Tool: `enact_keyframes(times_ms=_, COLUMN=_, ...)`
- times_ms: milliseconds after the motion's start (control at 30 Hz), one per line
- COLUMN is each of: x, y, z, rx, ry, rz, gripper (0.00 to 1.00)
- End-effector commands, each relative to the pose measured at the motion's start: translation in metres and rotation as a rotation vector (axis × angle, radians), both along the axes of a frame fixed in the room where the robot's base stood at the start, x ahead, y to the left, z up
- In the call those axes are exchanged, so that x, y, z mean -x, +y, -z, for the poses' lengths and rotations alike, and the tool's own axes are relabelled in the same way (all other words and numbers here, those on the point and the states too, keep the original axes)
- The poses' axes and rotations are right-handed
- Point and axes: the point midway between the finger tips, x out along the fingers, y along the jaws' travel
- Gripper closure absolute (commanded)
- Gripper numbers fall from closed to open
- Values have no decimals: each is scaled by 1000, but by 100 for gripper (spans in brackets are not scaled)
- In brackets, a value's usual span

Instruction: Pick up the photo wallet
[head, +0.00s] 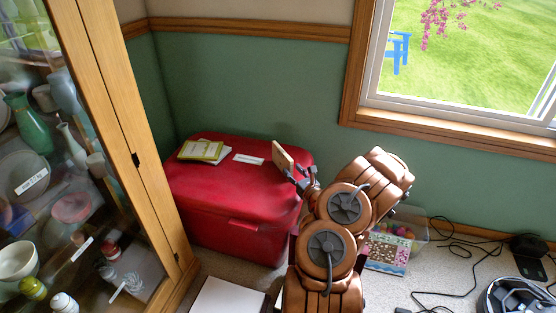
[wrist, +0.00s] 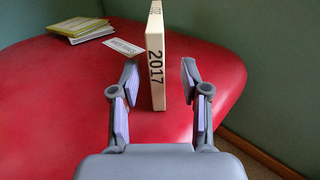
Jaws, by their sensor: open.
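A slim, cream, book-like thing marked "2017" on its spine, which I take to be the photo wallet (wrist: 155,58), stands upright on the red chest (head: 215,205). In the head view the wallet (head: 283,157) is at the lid's right part, just beyond my gripper (head: 297,178). In the wrist view my gripper (wrist: 159,78) is open, with one finger on each side of the wallet's spine and a gap on both sides. How far the wallet reaches in between the fingers is hard to tell. Its far side is hidden.
Green-yellow booklets (head: 203,150) and a white card (head: 249,159) lie flat on the lid, left of the wallet. A glass cabinet (head: 128,130) stands at the left, green walls behind. A clear bin (head: 415,222) and cables (head: 455,262) are on the floor at right.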

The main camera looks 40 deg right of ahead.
Motion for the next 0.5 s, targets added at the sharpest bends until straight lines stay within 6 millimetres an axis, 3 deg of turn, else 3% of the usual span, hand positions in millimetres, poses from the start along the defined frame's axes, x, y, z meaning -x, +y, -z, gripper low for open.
enact_keyframes(times_ms=500, x=-43, y=-10, z=1, rx=3, ry=0, rz=-8, gripper=54)
